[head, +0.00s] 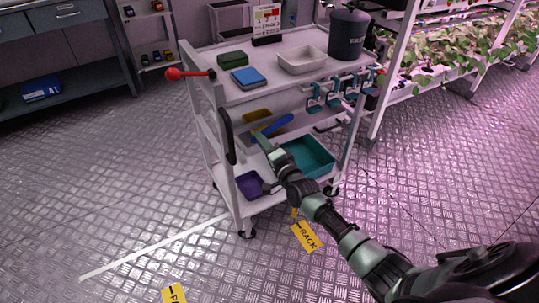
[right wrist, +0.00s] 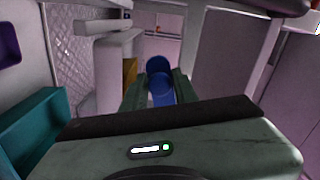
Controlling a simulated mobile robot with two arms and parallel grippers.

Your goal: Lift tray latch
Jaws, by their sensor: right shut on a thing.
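My right gripper (head: 263,140) reaches into the white cart at middle-shelf height. In the right wrist view its fingers (right wrist: 158,84) are shut on a blue scoop (right wrist: 159,68). The blue scoop also shows in the head view (head: 279,124), just beyond the fingertips. No part is clearly recognisable as a tray latch. A lever with a red knob (head: 174,74) sticks out from the cart's upper left corner, away from the gripper. A teal tray (head: 318,170) stands on the lower shelf under my right arm. My left gripper is out of view.
A yellow scoop (head: 256,114) lies behind the blue one. The cart's black handle (head: 228,136) and white posts stand close to the arm. Teal clips (head: 335,94) hang at right.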

